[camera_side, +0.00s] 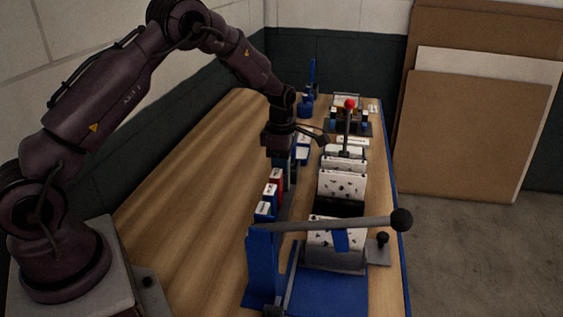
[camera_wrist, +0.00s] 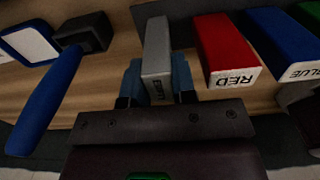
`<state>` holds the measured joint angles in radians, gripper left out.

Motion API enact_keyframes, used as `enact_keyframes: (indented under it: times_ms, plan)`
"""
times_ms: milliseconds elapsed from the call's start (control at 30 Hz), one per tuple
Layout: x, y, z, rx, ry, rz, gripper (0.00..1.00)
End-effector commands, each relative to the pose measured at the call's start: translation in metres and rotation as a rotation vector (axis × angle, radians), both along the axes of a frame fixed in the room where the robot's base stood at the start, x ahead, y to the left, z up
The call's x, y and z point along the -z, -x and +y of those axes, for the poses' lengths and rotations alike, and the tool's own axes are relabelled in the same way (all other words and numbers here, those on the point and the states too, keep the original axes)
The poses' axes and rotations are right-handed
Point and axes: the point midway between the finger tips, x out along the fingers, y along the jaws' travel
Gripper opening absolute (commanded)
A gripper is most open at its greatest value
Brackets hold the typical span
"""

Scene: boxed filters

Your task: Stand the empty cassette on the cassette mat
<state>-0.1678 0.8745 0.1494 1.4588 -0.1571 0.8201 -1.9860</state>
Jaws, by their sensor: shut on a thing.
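The empty cassette (camera_wrist: 157,45) is a slim grey block with a partly readable "EMPT" label, seen in the wrist view. My gripper (camera_wrist: 157,80) is shut on it, with a blue-grey finger on each side. In the side view my gripper (camera_side: 282,160) points down at the far end of the cassette row, and the grey cassette is hard to make out there. Whether it touches the surface below cannot be told. I cannot clearly identify the cassette mat in either view.
A red cassette (camera_wrist: 228,48) stands close right of the held one, with a blue cassette (camera_wrist: 285,40) beyond. A blue handle (camera_wrist: 48,105) lies at left. In the side view, a lever press (camera_side: 262,265) stands in front and white boxes (camera_side: 342,186) line the right. The bench's left is clear.

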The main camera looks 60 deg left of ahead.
Motion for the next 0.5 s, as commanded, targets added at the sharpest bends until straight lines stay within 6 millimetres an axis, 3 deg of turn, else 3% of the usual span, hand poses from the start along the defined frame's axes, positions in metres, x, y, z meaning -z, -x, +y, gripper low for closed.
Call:
enact_keyframes:
  times_ms: [167,200,300,500]
  plan:
    - [0.0027,-0.0001,-0.0001,0.001,0.000,0.000,0.01]
    - [0.0025,-0.0003,-0.0001,0.001,-0.001,-0.001,0.32]
    - [0.0024,-0.0002,-0.0002,0.001,0.000,0.000,0.51]
    - [0.0022,-0.0001,-0.0003,0.001,0.000,0.000,0.51]
